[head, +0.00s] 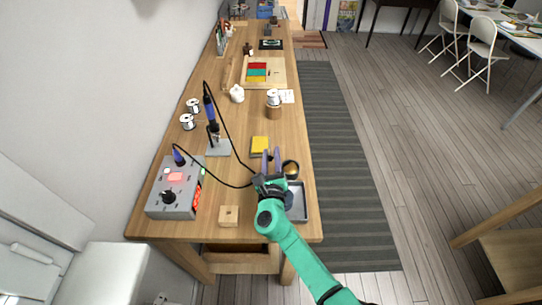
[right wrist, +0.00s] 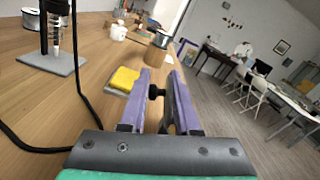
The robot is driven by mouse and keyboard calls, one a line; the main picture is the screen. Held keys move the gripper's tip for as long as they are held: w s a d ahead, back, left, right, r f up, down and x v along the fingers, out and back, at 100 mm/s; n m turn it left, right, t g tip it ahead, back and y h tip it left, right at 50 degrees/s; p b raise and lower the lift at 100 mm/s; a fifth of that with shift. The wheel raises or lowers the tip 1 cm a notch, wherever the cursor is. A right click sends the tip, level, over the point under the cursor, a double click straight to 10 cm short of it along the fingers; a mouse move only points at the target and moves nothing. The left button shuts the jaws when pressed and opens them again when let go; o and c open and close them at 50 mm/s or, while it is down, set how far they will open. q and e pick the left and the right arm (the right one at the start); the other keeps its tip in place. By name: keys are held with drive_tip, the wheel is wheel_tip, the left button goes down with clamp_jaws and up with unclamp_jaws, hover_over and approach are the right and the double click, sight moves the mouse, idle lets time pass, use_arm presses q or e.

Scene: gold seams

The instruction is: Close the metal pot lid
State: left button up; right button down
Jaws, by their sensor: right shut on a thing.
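My right gripper (head: 271,160) is over the right side of the workbench, its purple fingers pointing away from me. In the right wrist view its fingers (right wrist: 158,90) are shut on a small black knob (right wrist: 155,91), which seems to be the lid's. The lid's plate is mostly hidden by the fingers and I cannot tell its tilt. A small round dark pot (head: 291,169) with a gold-coloured inside or top is just right of the fingers in the head view. My left gripper is not in view.
A grey metal tray (head: 298,203) lies by the right edge. A yellow sponge (head: 259,142) is ahead of the gripper. A wooden block (head: 229,216), a control box (head: 176,188) and a soldering-iron stand (head: 217,147) with a black cable are to the left.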

drive_tip(key=d+m+b, duration=0.1)
drive_tip(key=m, duration=0.1)
drive_tip(key=d+m+b, duration=0.1)
drive_tip(key=m+b, duration=0.1)
drive_tip(key=shift+s, duration=0.1)
drive_tip(key=shift+d+r+m+b, duration=0.1)
drive_tip(key=shift+d+m+b, duration=0.2)
drive_tip(key=shift+m, duration=0.35)
drive_tip(key=shift+d+r+m+b, duration=0.15)
drive_tip(key=shift+m+b, duration=0.15)
drive_tip(key=shift+m, duration=0.35)
drive_tip(key=c, duration=0.7)
unclamp_jaws()
drive_tip(key=shift+r, duration=0.1)
drive_tip(key=s+b, duration=0.2)
drive_tip(key=s, duration=1.2)
drive_tip(key=shift+s, duration=0.3)
